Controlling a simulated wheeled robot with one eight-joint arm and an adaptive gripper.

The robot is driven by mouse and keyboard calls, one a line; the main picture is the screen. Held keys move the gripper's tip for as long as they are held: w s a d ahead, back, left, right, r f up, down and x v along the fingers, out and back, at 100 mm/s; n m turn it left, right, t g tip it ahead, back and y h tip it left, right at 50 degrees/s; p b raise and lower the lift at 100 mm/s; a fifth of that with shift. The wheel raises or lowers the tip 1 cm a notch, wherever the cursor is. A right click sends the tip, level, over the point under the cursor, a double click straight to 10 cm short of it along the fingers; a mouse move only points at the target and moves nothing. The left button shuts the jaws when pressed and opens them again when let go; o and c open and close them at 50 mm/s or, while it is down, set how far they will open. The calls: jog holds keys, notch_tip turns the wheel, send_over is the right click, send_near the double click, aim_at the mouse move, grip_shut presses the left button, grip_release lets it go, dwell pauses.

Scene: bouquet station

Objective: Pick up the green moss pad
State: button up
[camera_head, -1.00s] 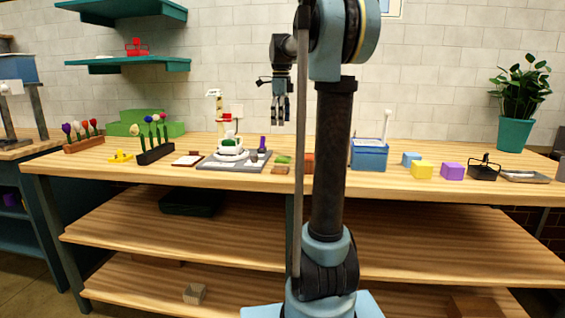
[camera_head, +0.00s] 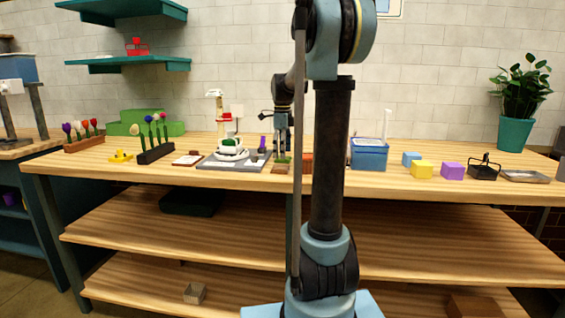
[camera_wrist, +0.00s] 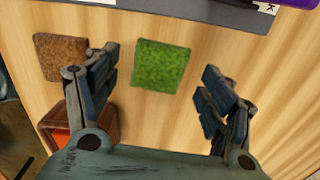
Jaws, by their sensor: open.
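The green moss pad (camera_wrist: 161,65) is a flat, textured square lying on the wooden table, and the wrist view shows it between my open fingers and a little ahead of them. In the head view the moss pad (camera_head: 283,159) is small and partly hidden by my gripper (camera_head: 282,152), which hangs pointing down just over it. In the wrist view my gripper (camera_wrist: 160,98) has its two fingers wide apart with nothing held. I cannot tell the exact height of the fingertips above the pad.
A brown square pad (camera_wrist: 62,58) lies left of the moss in the wrist view, with an orange-lined wooden box (camera_wrist: 62,138) by the left finger. A grey board (camera_wrist: 225,10) with a purple item (camera_wrist: 297,3) lies beyond. A blue bin (camera_head: 369,157) stands to the right.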

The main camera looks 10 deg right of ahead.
jog(key=shift+f, duration=0.85)
jog(key=c, duration=0.8)
jog(key=shift+r, duration=0.1)
jog(key=shift+c, duration=0.2)
